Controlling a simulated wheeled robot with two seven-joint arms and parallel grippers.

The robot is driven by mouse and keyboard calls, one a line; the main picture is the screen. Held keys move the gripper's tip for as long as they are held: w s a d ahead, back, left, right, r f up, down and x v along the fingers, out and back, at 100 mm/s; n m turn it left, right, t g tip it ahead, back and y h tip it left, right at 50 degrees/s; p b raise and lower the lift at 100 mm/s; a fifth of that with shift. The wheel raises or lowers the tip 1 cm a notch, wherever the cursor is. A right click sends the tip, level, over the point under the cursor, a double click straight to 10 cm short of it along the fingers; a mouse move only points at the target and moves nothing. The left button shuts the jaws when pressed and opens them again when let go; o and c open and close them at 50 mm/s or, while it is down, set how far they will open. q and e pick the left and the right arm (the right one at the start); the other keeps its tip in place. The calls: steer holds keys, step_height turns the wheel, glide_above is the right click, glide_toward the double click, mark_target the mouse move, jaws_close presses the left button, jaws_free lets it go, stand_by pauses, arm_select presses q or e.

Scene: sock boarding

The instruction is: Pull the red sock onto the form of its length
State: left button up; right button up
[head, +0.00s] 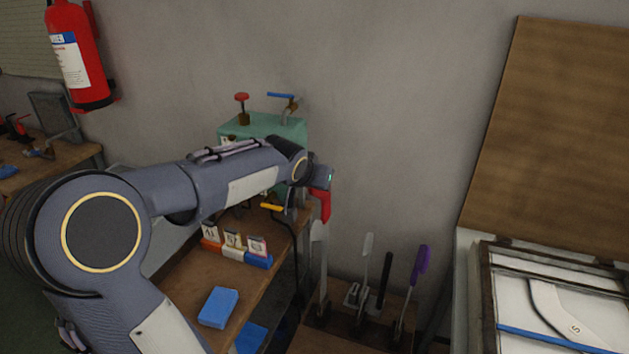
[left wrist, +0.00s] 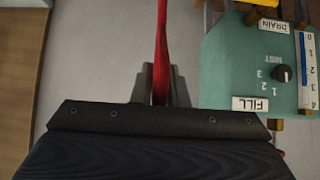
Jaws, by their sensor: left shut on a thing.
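My left gripper (head: 322,180) is shut on the red sock (head: 325,206), which hangs down from it in the head view. The sock also shows as a thin red strip between the fingers in the left wrist view (left wrist: 161,45). Directly below the sock stands a tall pale form (head: 320,265). The sock's lower end is at the form's top; I cannot tell whether it touches or goes around it. My right gripper is not in view.
A teal machine (head: 290,128) with valves stands behind my left arm; its dial (left wrist: 283,73) shows in the wrist view. A wooden bench (head: 195,275) holds small labelled blocks (head: 232,248) and a blue block (head: 218,307). A framed press (head: 570,310) with a raised wooden lid (head: 555,120) is at right.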

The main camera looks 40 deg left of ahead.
mark_target(312, 229)
arm_select(q)
steer(key=shift+f+b, duration=7.1)
steer(key=shift+f, duration=0.3)
steer(key=o, duration=0.8)
steer(key=shift+o, duration=0.2)
steer(key=shift+r, duration=0.1)
steer(key=p+v, duration=0.1)
steer(key=v, duration=0.6)
steer(key=shift+s+d+r, duration=0.1)
steer(key=shift+s+r, duration=0.15)
steer(key=shift+s, duration=0.05)
